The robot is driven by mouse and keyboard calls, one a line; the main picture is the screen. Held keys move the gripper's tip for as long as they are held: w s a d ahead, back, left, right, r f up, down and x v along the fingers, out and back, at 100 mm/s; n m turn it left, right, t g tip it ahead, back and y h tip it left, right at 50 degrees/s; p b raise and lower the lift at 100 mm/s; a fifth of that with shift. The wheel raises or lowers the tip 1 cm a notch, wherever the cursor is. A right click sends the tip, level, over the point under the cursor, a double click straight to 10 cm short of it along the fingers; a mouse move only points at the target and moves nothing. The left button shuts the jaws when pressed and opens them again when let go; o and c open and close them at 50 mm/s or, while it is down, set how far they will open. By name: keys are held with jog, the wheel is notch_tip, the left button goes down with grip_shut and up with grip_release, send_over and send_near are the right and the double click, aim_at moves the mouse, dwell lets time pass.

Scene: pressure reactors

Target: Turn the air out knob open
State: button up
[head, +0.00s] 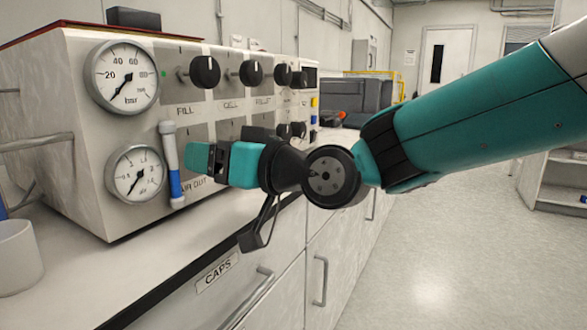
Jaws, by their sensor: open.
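The control box (75,150) stands on the counter, its front panel facing right. The "AIR OUT" label (193,185) is partly visible low on the panel, beside a vertical white and blue tube (171,165). The air out knob itself cannot be made out; my gripper covers the panel just above and right of the label. My gripper (212,158) has teal fingers and is open, pointing left toward the lower panel. Whether the fingers surround or touch a knob cannot be told.
Two round gauges (122,77) (136,174) sit left of the tube. Black knobs (205,71) line the upper row above "FILL" and other labels. A white cup (15,257) stands at the counter's left. Drawers marked "CAPS" (217,272) lie below; the floor at right is clear.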

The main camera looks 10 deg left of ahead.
jog(key=b+v, duration=0.1)
jog(key=v, duration=1.6)
jog(key=shift+s+f, duration=0.1)
jog(key=shift+f, duration=0.1)
